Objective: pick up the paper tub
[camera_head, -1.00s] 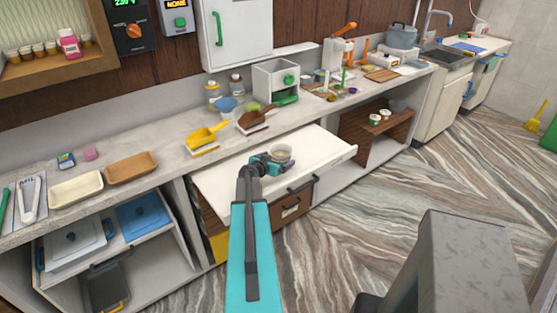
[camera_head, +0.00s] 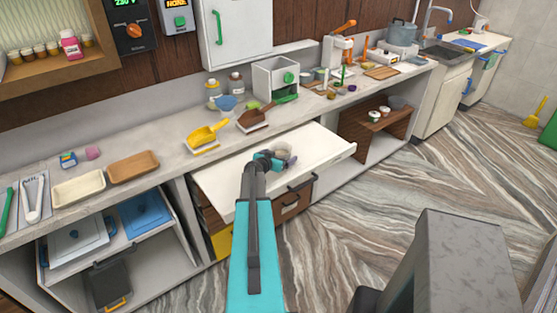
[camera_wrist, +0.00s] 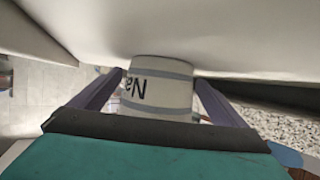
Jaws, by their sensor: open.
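The paper tub (camera_wrist: 160,88) is pale with grey bands and dark lettering that reads upside down in the wrist view. In the head view the tub (camera_head: 283,152) is small, over the white pulled-out surface (camera_head: 225,180) below the counter, and partly hidden by my gripper. My gripper (camera_head: 280,160) is open, with its fingers on either side of the tub. In the wrist view my gripper (camera_wrist: 158,85) has one dark finger left and one right of the tub. Narrow gaps seem to show; contact cannot be told.
The counter above holds a yellow scoop (camera_head: 205,134), a brown scoop (camera_head: 254,118), a tan tray (camera_head: 133,166) and a cream tray (camera_head: 79,187). A white box with a green knob (camera_head: 277,78) stands behind. White surface right of the tub is clear.

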